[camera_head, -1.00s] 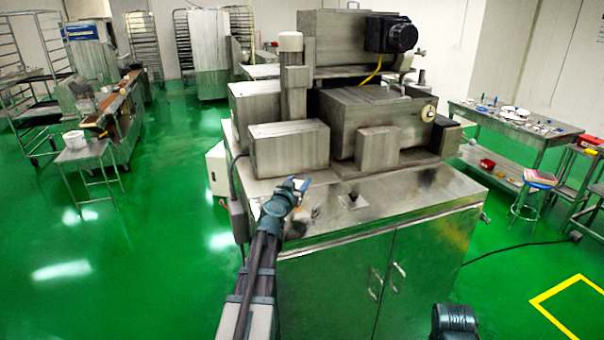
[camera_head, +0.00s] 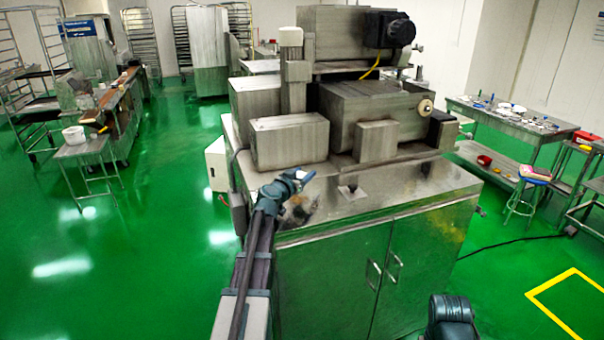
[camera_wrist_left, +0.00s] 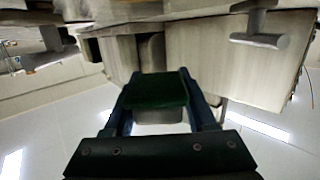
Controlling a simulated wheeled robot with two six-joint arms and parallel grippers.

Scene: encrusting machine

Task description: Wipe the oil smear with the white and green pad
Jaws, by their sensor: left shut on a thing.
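My left gripper (camera_head: 302,178) is over the left front part of the steel cabinet top (camera_head: 420,185). It is shut on the pad (camera_wrist_left: 157,92), whose dark green side fills the space between the fingers in the left wrist view. In the head view only a small pale bit of the pad shows at the fingertips. A brownish, streaky patch that looks like the oil smear (camera_head: 300,212) lies on the cabinet top just below the gripper in the picture, partly hidden by my arm. I cannot tell whether the pad touches the metal.
The encrusting machine's steel boxes (camera_head: 290,142) stand just behind the gripper. Cabinet doors with handles (camera_head: 394,268) face me. A tool table (camera_head: 515,122) stands at the far right.

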